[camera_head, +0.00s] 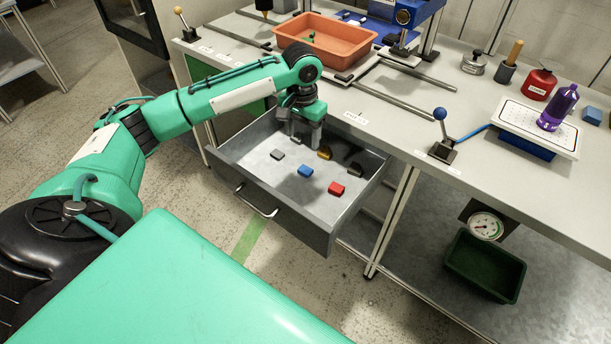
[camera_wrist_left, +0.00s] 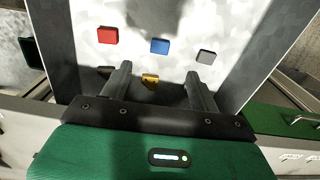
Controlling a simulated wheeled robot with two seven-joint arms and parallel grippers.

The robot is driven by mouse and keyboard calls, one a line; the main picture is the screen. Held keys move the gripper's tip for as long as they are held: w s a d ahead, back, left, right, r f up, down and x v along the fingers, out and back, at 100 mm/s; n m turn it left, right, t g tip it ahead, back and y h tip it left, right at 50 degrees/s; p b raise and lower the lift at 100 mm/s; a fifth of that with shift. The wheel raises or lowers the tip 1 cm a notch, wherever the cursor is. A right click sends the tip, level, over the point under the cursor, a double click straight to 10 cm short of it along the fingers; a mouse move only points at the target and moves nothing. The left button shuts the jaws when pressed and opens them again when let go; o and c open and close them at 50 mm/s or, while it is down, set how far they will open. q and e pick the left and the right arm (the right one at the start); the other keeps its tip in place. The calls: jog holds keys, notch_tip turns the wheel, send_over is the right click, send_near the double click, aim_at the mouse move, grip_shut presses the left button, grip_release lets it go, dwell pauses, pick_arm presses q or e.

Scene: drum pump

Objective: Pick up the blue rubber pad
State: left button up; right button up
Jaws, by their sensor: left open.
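My left gripper (camera_head: 305,140) points down over the back of the drawer, near the worktop edge. In the left wrist view its two fingers (camera_wrist_left: 158,71) are apart with nothing held, and a yellow pad (camera_wrist_left: 150,78) shows between them. The gripper is apart from the blue pad. My right gripper is not in view.
The drawer walls surround the pads, and another dark pad (camera_head: 356,168) lies at the drawer's right. The worktop (camera_head: 400,112) overhangs behind, bearing an orange tray (camera_head: 330,42) and a blue-knobbed lever (camera_head: 441,135). A green bin (camera_head: 485,265) is below right.

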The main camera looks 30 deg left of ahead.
pick_arm(q)
jog(key=f, duration=0.1)
send_over(303, 171)
jog(key=f, duration=0.7)
jog(key=shift+s+d+f, duration=0.15)
jog(key=shift+s+f, duration=0.15)
jog(key=f, duration=0.5)
jog(key=shift+w+b, duration=0.25)
jog(key=shift+b, duration=0.15)
jog(key=shift+f, duration=0.15)
jog(key=c, duration=1.1)
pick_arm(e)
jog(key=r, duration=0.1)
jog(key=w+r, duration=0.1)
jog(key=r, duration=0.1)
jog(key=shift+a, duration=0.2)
